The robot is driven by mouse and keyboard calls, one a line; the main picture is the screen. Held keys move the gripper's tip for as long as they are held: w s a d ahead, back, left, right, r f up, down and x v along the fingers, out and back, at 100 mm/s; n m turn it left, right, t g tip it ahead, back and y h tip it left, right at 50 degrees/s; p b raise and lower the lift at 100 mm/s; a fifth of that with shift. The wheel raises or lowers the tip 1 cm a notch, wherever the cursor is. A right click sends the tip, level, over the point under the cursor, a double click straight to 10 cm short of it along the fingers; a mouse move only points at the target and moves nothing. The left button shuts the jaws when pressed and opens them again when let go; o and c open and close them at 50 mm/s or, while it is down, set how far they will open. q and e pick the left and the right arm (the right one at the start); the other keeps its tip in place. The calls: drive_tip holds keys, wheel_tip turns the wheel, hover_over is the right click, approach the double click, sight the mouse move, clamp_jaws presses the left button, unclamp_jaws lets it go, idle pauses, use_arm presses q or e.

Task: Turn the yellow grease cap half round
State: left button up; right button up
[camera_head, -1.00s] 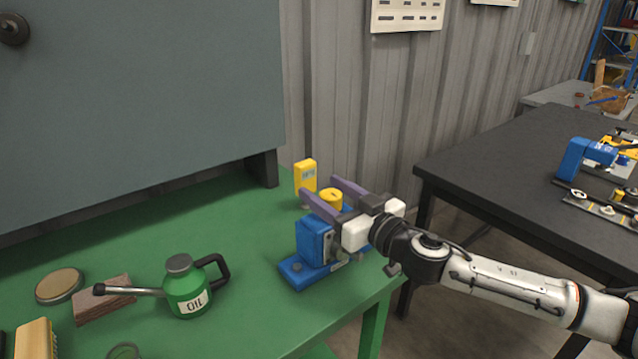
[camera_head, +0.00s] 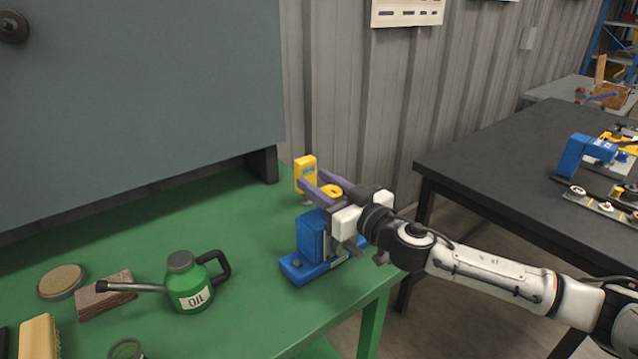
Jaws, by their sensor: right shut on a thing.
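The fingers and the white gripper body hide the cap's lower part and part of the stand's top. My left gripper is not in view.
A black table (camera_head: 490,165) stands at right.

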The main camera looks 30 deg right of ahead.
sight(338, 188)
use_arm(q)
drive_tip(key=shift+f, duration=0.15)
